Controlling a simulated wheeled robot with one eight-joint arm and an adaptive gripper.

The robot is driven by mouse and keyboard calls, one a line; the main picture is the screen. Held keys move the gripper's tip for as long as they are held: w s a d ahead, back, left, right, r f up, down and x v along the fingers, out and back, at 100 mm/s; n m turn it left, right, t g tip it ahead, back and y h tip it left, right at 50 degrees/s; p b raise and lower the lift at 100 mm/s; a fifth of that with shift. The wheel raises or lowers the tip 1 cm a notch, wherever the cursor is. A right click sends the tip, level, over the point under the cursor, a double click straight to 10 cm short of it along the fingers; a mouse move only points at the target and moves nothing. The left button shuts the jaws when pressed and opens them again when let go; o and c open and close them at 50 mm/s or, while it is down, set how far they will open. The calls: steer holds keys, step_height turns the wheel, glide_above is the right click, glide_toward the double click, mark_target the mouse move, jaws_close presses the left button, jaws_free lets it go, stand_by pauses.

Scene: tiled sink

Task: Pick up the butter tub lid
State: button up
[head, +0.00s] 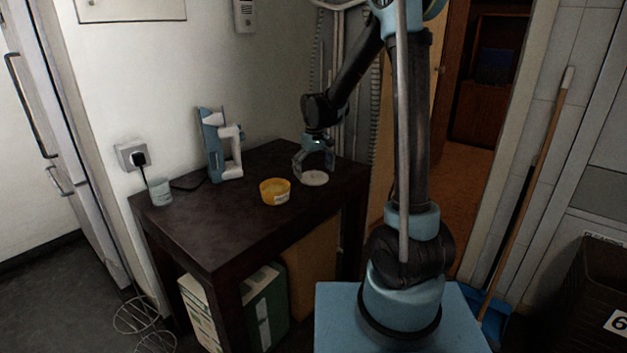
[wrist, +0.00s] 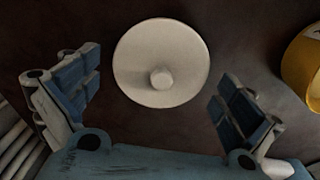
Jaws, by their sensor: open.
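The lid is a white round disc with a small knob (wrist: 161,62), seen from above in the wrist view. In the head view the lid (head: 314,178) lies on the dark table, right of a yellow tub. My gripper (head: 313,170) is just above the lid, pointing down. In the wrist view my gripper (wrist: 163,103) is open, with one blue-padded finger on each side of the lid's near part. Nothing is between the fingers' pads that they touch. The yellow tub (head: 275,191) stands open on the table; its edge (wrist: 304,66) shows at the right of the wrist view.
The dark table (head: 217,227) has free room at its front left. A blue and white upright device (head: 220,145) and a small pale cup (head: 160,192) stand near the wall. Boxes (head: 263,306) sit below the table. A wall stands behind it.

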steer(key=shift+c, duration=0.2)
steer(key=c, duration=1.4)
steer(key=shift+r, duration=0.15)
steer(key=shift+c, duration=0.2)
